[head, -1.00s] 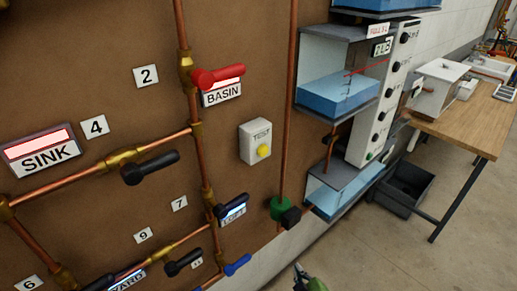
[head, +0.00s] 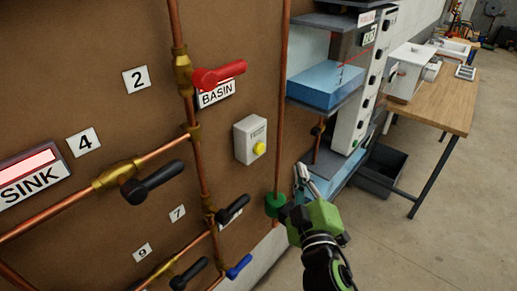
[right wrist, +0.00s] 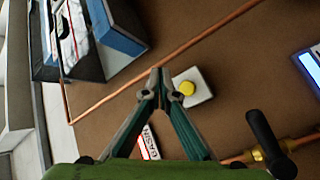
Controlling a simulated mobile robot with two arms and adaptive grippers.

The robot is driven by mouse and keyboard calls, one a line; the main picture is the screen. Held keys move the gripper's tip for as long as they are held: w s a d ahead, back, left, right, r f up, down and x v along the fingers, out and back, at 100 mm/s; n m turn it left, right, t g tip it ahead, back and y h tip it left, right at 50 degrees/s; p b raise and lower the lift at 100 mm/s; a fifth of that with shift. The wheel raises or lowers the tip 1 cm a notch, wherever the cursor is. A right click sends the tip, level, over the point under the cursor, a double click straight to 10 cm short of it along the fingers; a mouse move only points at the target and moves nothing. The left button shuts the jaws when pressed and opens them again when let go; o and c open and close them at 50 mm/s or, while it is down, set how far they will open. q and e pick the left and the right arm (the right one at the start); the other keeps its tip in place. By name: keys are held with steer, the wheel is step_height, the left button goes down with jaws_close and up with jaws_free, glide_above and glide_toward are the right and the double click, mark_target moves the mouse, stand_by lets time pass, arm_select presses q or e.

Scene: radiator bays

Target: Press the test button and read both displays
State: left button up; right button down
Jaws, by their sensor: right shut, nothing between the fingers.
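The test button (head: 259,148) is a yellow knob on a pale grey box (head: 249,130) fixed to the brown board. The button also shows in the right wrist view (right wrist: 187,88). My right gripper (head: 302,173) is shut and empty, right of the box and apart from it in the head view. In the right wrist view its closed tips (right wrist: 160,78) lie just left of the button. The SINK display (head: 28,177) is lit pink-red, cut by the left edge. The BASIN plate (head: 216,92) is partly behind a red lever. A blue-lit display (right wrist: 312,65) is cut off in the wrist view.
Copper pipes (head: 283,80) and black levers (head: 150,184) stand out from the board. A red lever (head: 220,74) is above the button box. A water tank (head: 326,86), a wooden table (head: 448,100) and a black bin (head: 383,172) are to the right.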

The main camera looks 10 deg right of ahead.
mark_target(259, 148)
steer(key=shift+w, duration=0.1)
steer(key=w+a+b, duration=0.1)
steer(key=w+a, duration=0.4)
steer(key=w, duration=0.1)
steer(key=shift+w+a, duration=0.2)
steer(key=shift+w, duration=0.2)
stand_by(1.6)
steer(key=shift+w+a, duration=0.25)
steer(key=shift+w, duration=0.1)
steer(key=shift+w+a+b, duration=0.3)
steer(key=shift+w+b, duration=0.05)
stand_by(0.8)
steer(key=shift+s, duration=0.1)
steer(key=shift+s+d+p, duration=0.3)
steer(key=shift+s+d, duration=0.25)
steer(key=shift+s, duration=0.05)
